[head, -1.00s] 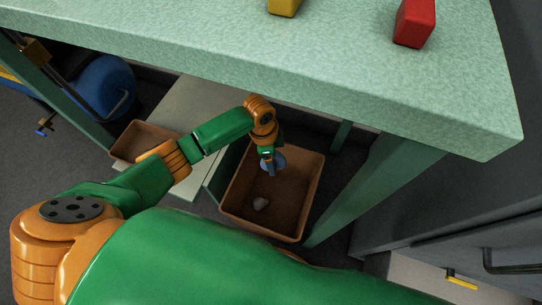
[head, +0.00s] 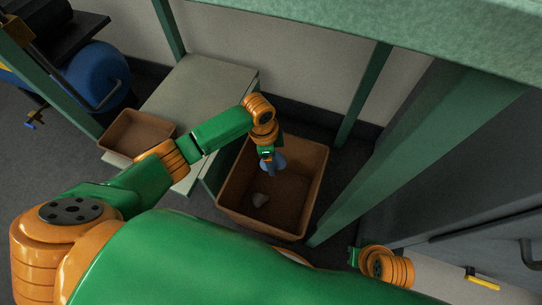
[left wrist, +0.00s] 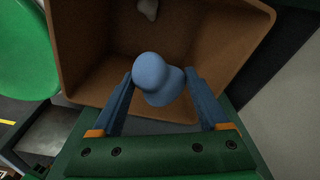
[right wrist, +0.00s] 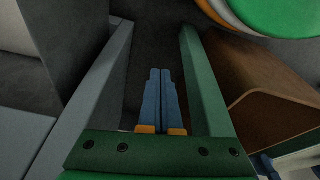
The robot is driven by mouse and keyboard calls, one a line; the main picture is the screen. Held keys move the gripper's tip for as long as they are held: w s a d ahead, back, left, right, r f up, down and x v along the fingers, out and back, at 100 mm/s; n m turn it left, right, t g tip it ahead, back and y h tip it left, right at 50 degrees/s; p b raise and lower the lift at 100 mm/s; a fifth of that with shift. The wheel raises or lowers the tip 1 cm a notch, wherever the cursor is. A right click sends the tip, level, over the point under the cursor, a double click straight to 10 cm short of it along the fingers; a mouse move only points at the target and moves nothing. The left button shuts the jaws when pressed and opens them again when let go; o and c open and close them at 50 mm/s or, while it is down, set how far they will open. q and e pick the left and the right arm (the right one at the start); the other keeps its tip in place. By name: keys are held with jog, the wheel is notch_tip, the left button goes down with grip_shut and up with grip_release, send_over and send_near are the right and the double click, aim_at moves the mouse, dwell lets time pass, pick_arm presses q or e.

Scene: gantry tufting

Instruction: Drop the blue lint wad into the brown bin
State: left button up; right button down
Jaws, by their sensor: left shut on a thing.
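My left gripper (head: 267,163) is over the bin's opening and shut on the blue lint wad (head: 279,161). In the left wrist view the rounded blue wad (left wrist: 157,80) sits between the two blue fingers, with the bin's inside (left wrist: 105,85) behind it and the grey lump (left wrist: 148,8) at the top. My right gripper (right wrist: 160,72) has its fingers together, with nothing between them, beside a brown wall at right.
A smaller brown tray (head: 140,131) sits on a pale low shelf (head: 205,88) left of the bin. Green table legs (head: 362,98) and the tabletop edge (head: 420,25) frame the space. A grey cabinet (head: 480,165) stands at right.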

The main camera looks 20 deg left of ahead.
pick_arm(q)
jog(key=o, duration=1.2)
jog(key=r+p, duration=0.1)
jog(key=r, duration=0.1)
jog(key=r+p, duration=0.1)
jog(key=r, duration=0.1)
jog(key=r+p, duration=0.2)
jog(key=shift+s+a+r, duration=0.1)
jog(key=shift+a+r, duration=0.15)
jog(key=shift+a, duration=0.1)
jog(key=shift+r, duration=0.3)
pick_arm(e)
jog(key=s+f, duration=0.3)
jog(key=f, duration=0.5)
jog(key=shift+s+d+g, duration=0.3)
jog(key=shift+d+g, duration=0.1)
jog(key=shift+d, duration=0.05)
